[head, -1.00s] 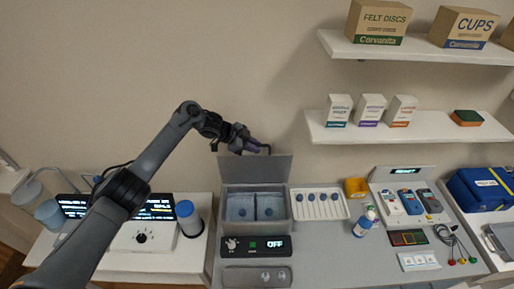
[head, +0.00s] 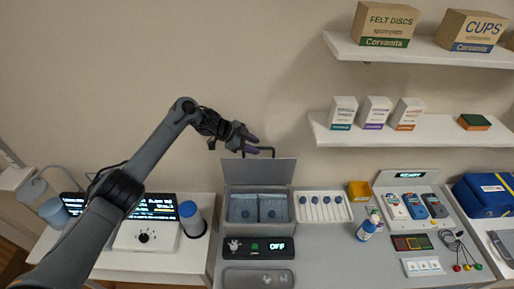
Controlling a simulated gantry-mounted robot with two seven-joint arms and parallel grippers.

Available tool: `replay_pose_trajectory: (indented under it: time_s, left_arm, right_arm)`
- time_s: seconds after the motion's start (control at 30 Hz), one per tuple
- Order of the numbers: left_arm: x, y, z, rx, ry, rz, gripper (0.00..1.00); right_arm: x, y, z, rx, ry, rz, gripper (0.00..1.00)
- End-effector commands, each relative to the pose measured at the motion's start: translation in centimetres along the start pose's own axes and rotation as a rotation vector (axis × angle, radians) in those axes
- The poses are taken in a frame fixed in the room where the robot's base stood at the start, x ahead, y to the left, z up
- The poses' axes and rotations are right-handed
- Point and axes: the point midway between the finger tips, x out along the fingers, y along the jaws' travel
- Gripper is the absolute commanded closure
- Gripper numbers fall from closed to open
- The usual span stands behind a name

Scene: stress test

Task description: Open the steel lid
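The steel lid (head: 260,171) stands raised, tilted up at the back of a grey box (head: 229,203) on the bench. Its dark handle (head: 268,149) sticks up above the lid's top edge. The box's inside is exposed, with two blue-grey compartments side by side. My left gripper (head: 254,143) is just above the lid, at the left end of the handle. My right gripper is not in view.
A panel reading OFF (head: 258,248) lies in front of the box. A white tray (head: 345,215) of blue-topped sticks is to its right. A blue-capped container (head: 191,220) stands to the left. Shelves (head: 420,133) with cartons hang at upper right.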

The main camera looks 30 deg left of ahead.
Motion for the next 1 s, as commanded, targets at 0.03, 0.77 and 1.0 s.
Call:
replay_pose_trajectory:
  time_s: [0.03,0.77,1.0]
  left_arm:
    - [-0.9,-0.1,0.2,0.002,-0.001,-0.003,0.63]
    - [-8.2,0.0,-0.1,0.000,0.001,0.000,0.63]
    - [-8.2,0.0,-0.1,0.000,0.002,0.000,0.63]
  right_arm:
    - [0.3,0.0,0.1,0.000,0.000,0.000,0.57]
    - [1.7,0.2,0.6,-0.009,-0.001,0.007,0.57]
    - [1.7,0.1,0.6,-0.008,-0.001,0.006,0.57]
